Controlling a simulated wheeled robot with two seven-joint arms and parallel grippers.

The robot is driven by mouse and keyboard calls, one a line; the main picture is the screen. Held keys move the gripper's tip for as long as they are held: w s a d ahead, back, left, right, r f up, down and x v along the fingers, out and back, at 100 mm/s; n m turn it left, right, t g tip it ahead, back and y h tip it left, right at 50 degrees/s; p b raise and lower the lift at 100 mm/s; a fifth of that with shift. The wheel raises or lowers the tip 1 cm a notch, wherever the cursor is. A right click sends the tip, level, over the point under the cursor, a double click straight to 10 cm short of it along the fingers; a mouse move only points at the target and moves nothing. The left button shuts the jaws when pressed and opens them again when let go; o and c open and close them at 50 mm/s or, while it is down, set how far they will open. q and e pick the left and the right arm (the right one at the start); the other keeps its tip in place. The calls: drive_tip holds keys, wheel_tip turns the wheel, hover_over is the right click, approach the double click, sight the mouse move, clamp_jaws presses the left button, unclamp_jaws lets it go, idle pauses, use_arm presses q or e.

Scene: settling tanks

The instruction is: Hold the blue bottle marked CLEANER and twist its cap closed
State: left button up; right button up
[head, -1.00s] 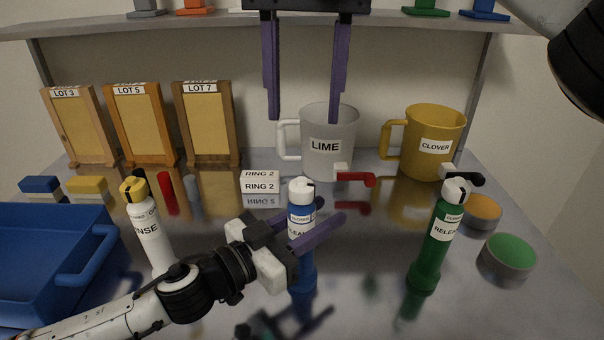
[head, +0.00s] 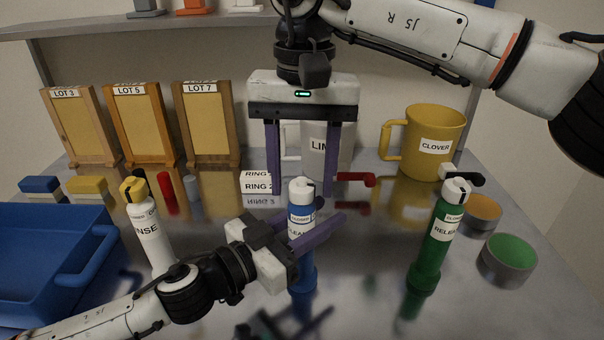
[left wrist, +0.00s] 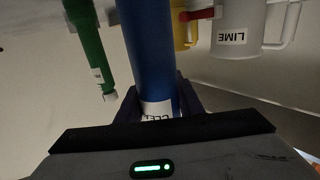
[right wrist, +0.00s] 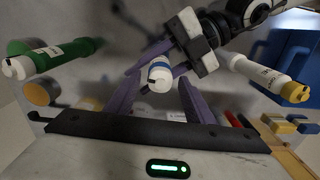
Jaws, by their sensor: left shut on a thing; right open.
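The blue bottle (head: 301,220) stands upright at the middle of the bench with a white cap (head: 301,186) on top. Its label is partly hidden by my left gripper's fingers. My left gripper (head: 318,229) is shut on the bottle's body, coming from the left; the left wrist view shows the blue body (left wrist: 152,50) between its fingers. My right gripper (head: 315,194) is open and empty, fingers pointing down, above and seemingly behind the cap. In the right wrist view the white cap (right wrist: 160,79) lies between and beyond the fingers, apart from them.
A white RINSE bottle (head: 150,235) stands left and a green bottle (head: 436,240) right. A blue tray (head: 50,255) is at the far left. A LIME mug (head: 340,150), yellow CLOVER mug (head: 435,130), a red-handled valve (head: 356,179) and LOT boards (head: 210,125) stand behind.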

drive_tip(key=c, duration=1)
drive_tip(key=shift+c, duration=0.2)
drive_tip(key=shift+m, duration=0.4)
drive_tip(key=m, duration=0.3)
drive_tip(key=shift+m, duration=0.4)
drive_tip(key=m, duration=1.3)
drive_tip(key=shift+a, duration=0.1)
drive_tip(key=shift+m, duration=0.3)
